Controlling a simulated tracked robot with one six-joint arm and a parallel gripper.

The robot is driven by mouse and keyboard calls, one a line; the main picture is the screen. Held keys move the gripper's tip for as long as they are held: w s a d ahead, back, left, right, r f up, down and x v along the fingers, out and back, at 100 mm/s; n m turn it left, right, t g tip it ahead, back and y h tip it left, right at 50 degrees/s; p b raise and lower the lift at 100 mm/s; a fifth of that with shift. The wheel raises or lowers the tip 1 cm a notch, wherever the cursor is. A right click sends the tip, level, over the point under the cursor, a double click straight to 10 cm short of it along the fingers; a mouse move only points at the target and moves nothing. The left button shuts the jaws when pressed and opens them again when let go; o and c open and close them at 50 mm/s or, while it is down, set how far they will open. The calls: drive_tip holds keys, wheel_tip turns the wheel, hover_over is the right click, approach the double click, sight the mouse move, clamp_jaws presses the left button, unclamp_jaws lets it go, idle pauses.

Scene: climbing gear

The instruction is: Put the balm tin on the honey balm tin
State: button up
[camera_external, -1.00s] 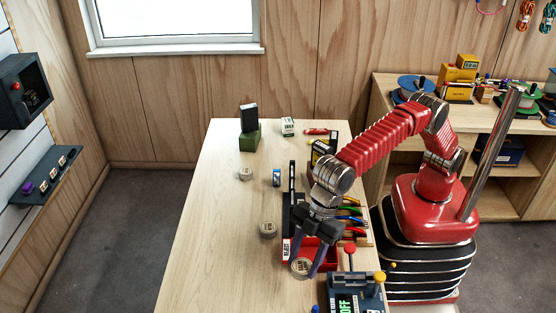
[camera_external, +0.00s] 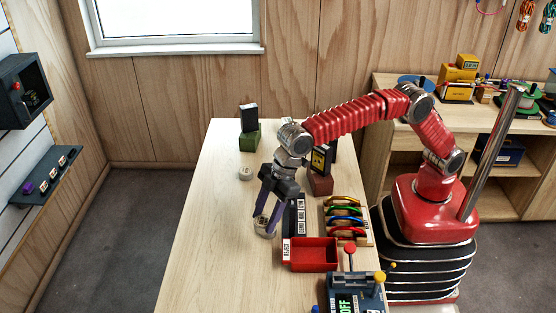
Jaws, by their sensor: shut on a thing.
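My gripper (camera_external: 264,225) points down over the left middle of the table. Its purple fingers are shut on a small round tin (camera_external: 261,222) with a pale lid. A second round tin (camera_external: 264,235) stands on the table directly below and is mostly hidden by the held tin and fingers. I cannot tell whether the two tins touch. A third, pale round tin (camera_external: 245,173) stands farther back, apart from the gripper. The lid labels are too small to read, so I cannot tell which one is honey balm.
An empty red tray (camera_external: 312,265) lies at the front right, near a control box (camera_external: 352,295) with a red-knobbed lever. A rack of coloured carabiners (camera_external: 345,222) stands right of the gripper. A dark box on a green block (camera_external: 249,143) stands at the back. The left table side is clear.

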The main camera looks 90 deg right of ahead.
drive_tip(key=w+d+r+m+h, duration=0.1)
drive_tip(key=w+d+m, duration=0.1)
drive_tip(key=d, duration=0.9)
drive_tip(key=w+d+m+h, duration=0.1)
drive_tip(key=w+d+m, duration=0.2)
drive_tip(key=d, duration=0.9)
drive_tip(key=w+d+r+m, duration=0.1)
drive_tip(key=w+d, duration=0.3)
drive_tip(key=d, duration=0.7)
drive_tip(key=shift+d+r+m+t+h, duration=0.3)
drive_tip(key=shift+d+r+m+h, duration=0.1)
drive_tip(key=shift+m, duration=0.3)
drive_tip(key=shift+a, duration=0.1)
approach(242, 170)
drive_tip(key=shift+w+f, duration=0.4)
drive_tip(key=shift+w, duration=0.4)
drive_tip(key=shift+f, duration=0.15)
drive_tip(key=shift+f, duration=1.7)
drive_tip(key=shift+f, duration=0.1)
